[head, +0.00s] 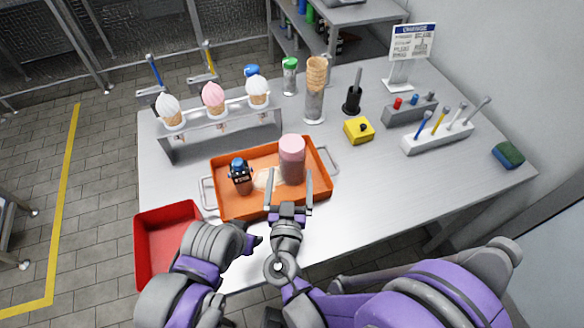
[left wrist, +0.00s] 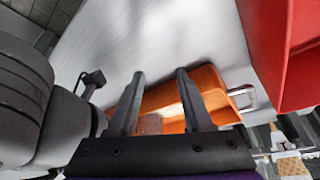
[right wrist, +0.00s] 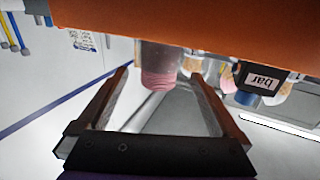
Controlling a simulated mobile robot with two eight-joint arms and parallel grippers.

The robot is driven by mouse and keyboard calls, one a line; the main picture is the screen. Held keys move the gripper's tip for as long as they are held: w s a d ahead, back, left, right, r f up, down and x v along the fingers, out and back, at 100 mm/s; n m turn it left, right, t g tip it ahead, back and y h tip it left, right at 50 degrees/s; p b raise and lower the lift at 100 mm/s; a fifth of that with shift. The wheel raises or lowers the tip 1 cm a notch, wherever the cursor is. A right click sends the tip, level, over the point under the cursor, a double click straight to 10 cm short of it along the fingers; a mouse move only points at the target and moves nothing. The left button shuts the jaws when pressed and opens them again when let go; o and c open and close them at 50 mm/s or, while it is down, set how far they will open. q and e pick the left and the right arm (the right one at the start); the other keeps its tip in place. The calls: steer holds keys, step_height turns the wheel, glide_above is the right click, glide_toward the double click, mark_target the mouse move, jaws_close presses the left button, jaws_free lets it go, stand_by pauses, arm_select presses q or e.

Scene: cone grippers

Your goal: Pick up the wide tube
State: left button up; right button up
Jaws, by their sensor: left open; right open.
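A wide tube (head: 292,168) with a pink top stands upright in the orange tray (head: 232,207). In the right wrist view the tube (right wrist: 158,76) appears upside down, beyond the fingers and between their tips. My right gripper (head: 289,174) is open at the tray's near side, one finger toward each side of the tube. I cannot tell whether either finger touches it. My left gripper (left wrist: 161,72) is open and empty, left of the right one; its fingers point toward the tray (left wrist: 210,82) in the left wrist view.
A smaller dark-capped bottle (head: 240,180) stands left of the tube. A red bin (head: 141,250) sits at the table's front left. A rack (head: 235,127) with ice cream cones stands behind the tray. A yellow box (head: 357,134) is farther right.

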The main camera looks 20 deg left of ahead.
mark_target(291, 164)
steer(key=w, duration=0.4)
steer(key=w+a, duration=0.1)
steer(key=w, duration=0.1)
steer(key=shift+w+a+p, duration=0.1)
steer(key=shift+w+p, duration=0.15)
steer(key=shift+p, duration=0.15)
steer(key=shift+s, duration=0.1)
steer(key=c, duration=1.6)
